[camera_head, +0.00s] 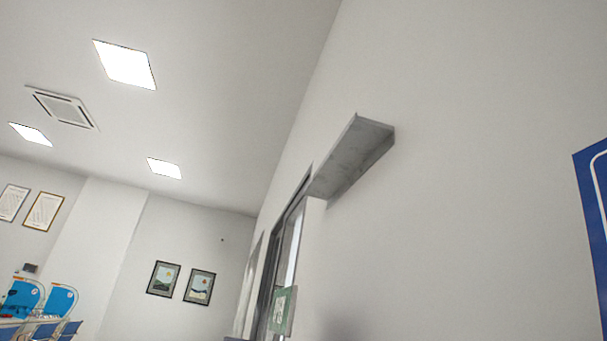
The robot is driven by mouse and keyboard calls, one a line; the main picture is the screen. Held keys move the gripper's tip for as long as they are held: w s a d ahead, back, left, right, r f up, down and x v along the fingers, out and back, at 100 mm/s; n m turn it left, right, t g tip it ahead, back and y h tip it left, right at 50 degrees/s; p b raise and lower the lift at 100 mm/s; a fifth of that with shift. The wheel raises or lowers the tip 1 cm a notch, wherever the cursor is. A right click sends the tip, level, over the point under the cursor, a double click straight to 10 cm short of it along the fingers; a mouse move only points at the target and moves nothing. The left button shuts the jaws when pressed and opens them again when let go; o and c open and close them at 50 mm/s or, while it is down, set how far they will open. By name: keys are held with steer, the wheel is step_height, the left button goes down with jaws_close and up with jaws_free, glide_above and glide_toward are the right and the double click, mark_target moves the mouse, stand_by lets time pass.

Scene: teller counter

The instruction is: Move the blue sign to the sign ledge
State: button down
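A blue sign (592,215) with a white border line shows at the right edge of the view, cut off by the frame. I cannot tell whether it hangs on the wall or is held. A grey ledge (362,150) sticks out from the white wall near the middle of the view, seen from below. Its top surface is hidden. The blue sign is to the right of the ledge and lower in the picture, well apart from it. My gripper does not show in this view.
The white wall (470,130) around the ledge is bare. A dark-framed window or doorway (283,240) is left of the ledge, with a green sign (283,310) below. Framed pictures (163,279) hang on the far wall. Blue-partitioned desks (22,297) stand far left.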

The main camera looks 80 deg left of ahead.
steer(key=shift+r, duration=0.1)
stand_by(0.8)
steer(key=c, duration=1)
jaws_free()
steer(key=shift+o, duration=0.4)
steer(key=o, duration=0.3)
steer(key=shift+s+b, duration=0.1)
steer(key=shift+b, duration=0.3)
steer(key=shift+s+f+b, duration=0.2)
steer(key=shift+b, duration=0.1)
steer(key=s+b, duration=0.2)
steer(key=b, duration=0.1)
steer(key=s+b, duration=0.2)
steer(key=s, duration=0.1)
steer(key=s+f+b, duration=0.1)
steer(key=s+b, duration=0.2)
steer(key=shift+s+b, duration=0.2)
steer(key=shift+b, duration=0.1)
